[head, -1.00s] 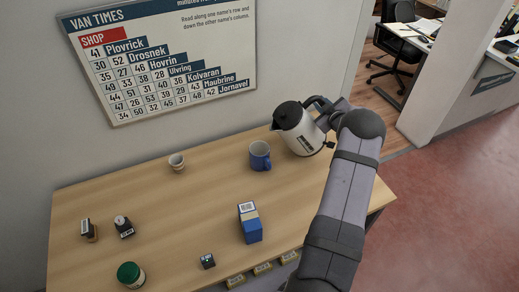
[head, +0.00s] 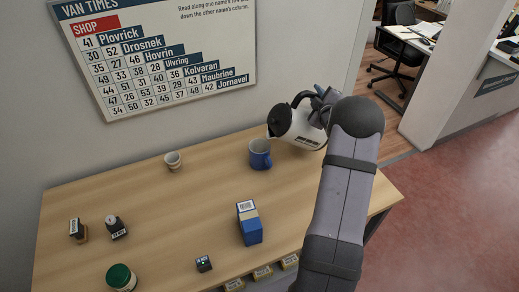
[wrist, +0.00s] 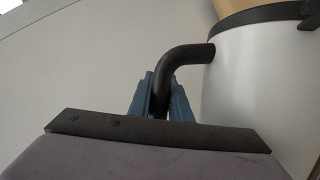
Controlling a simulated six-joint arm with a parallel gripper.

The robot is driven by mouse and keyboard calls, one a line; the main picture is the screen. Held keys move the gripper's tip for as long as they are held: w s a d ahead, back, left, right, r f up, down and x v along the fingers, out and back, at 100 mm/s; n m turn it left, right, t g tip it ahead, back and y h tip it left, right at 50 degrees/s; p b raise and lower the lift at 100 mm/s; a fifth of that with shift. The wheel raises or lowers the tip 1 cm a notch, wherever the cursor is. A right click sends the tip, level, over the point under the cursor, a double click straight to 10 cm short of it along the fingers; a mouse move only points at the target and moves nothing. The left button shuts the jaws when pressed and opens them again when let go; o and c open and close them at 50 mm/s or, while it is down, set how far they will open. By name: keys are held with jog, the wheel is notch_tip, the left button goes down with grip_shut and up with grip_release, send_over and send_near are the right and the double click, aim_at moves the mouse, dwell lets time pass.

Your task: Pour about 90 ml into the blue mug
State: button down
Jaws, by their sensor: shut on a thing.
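The blue mug (head: 260,155) stands upright on the counter, its handle to the right. A white kettle (head: 304,129) with a black lid and black handle is held in the air just right of the mug. It is tilted to the left, with its spout end close above the mug's rim. My gripper (head: 325,103) is shut on the kettle's handle. In the wrist view the blue fingers (wrist: 163,100) clasp the black handle (wrist: 187,54), beside the kettle's white body (wrist: 255,85). I cannot see any stream of liquid or the level inside the mug.
A paper cup (head: 173,161) stands left of the mug. A blue box (head: 249,223) is in front. A small dark device (head: 204,264), a green-lidded jar (head: 121,277) and two stamps (head: 116,228) (head: 77,231) are further left. The middle of the counter (head: 190,205) is clear.

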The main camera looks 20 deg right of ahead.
jog(key=a+r+n+t+h+b, duration=0.1)
jog(key=a+r+n+t+b, duration=0.1)
jog(key=a+r+n+b, duration=0.3)
jog(key=a+r+b, duration=0.4)
jog(key=a, duration=0.1)
jog(key=shift+a+r+h, duration=0.15)
jog(key=shift+r+h, duration=0.05)
jog(key=shift+h, duration=0.2)
dwell(1.3)
jog(key=shift+r+n, duration=0.15)
jog(key=shift+n, duration=0.15)
dwell(0.4)
